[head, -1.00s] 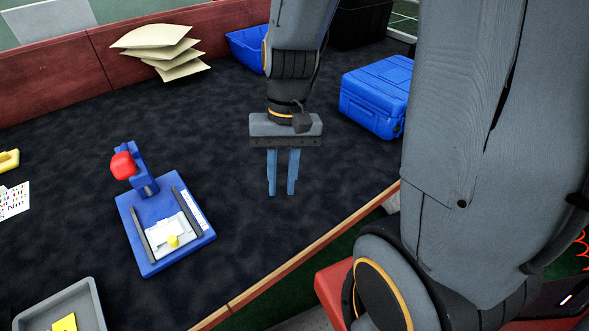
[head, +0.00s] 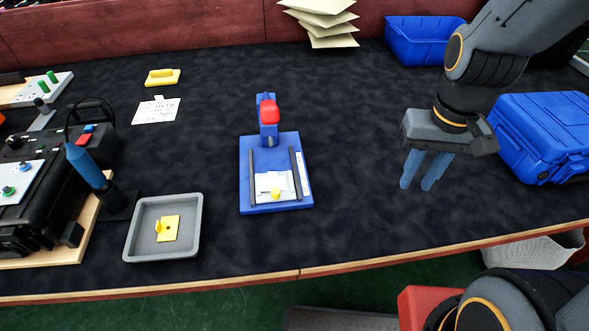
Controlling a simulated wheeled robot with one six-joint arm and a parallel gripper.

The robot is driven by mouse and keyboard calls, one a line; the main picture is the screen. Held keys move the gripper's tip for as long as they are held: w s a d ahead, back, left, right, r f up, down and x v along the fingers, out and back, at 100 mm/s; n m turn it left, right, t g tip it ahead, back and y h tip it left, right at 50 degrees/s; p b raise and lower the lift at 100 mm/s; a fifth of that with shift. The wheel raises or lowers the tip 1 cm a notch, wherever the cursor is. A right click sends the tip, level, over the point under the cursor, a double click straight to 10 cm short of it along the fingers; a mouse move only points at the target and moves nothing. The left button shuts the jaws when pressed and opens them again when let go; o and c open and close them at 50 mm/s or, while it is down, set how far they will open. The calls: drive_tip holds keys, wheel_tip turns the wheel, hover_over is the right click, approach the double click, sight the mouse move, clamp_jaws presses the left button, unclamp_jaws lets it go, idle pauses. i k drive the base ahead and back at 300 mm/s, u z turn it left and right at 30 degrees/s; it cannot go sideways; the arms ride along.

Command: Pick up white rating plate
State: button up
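The white rating plate (head: 267,183) appears to be the flat white piece lying on the blue press-like fixture (head: 246,173), between two dark rails. A small yellow knob (head: 276,193) stands at its front edge. A red-topped blue post (head: 268,120) rises at the back of the fixture. My gripper (head: 424,186) hangs over the dark table to the right of the fixture, well apart from it. Its two blue fingers point down with a gap between them, and nothing shows between them.
A grey tray (head: 129,240) with a yellow part (head: 168,228) is left of the fixture. A white card (head: 155,110) and yellow block (head: 163,77) lie behind. A black control box (head: 50,210) is far left. A blue case (head: 545,130) is right. Table between fixture and gripper is clear.

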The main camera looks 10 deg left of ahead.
sight(266, 184)
drive_tip(key=z, duration=0.35)
drive_tip(key=k, duration=0.9)
drive_tip(key=u, duration=1.35)
drive_tip(key=i, duration=1)
